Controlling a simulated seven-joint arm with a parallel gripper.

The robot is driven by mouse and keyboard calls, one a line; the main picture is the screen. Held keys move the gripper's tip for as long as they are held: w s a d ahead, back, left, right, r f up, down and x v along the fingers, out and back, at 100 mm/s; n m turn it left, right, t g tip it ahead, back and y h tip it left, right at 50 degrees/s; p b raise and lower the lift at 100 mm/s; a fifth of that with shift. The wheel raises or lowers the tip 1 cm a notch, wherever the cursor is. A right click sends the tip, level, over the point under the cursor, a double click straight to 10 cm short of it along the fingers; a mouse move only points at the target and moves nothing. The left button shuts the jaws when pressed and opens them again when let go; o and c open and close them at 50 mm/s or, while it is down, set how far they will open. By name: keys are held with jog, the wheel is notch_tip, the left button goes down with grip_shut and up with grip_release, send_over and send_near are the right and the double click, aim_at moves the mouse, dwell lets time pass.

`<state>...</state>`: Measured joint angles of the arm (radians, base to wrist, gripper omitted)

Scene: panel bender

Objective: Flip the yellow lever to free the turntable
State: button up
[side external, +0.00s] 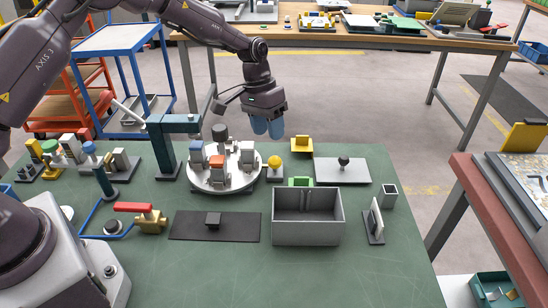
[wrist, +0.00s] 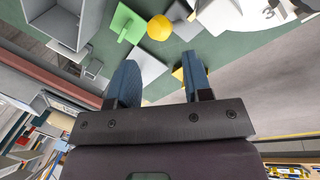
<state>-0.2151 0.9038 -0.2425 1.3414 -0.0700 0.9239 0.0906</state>
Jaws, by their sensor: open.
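The turntable (side external: 237,183) is a round white disc carrying several grey, blue and orange blocks; part of it shows in the wrist view (wrist: 222,14). A yellow ball knob (side external: 274,162), which looks like the lever's end, stands on a small grey base just right of the turntable. The knob also shows in the wrist view (wrist: 160,27), beyond my fingertips. My gripper (side external: 267,127) has blue fingers and hangs above and behind the knob, apart from it. In the wrist view my gripper (wrist: 160,68) is open, with nothing held between its fingers.
A yellow bracket (side external: 301,146) stands right of the knob, behind a grey plate with a black knob (side external: 343,170). A grey open box (side external: 308,235) and a green block (side external: 300,182) lie in front. A teal post (side external: 166,150) rises left of the turntable.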

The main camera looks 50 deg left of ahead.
aim_at(274, 158)
jog(key=x, duration=0.8)
jog(key=shift+c, duration=0.3)
grip_shut()
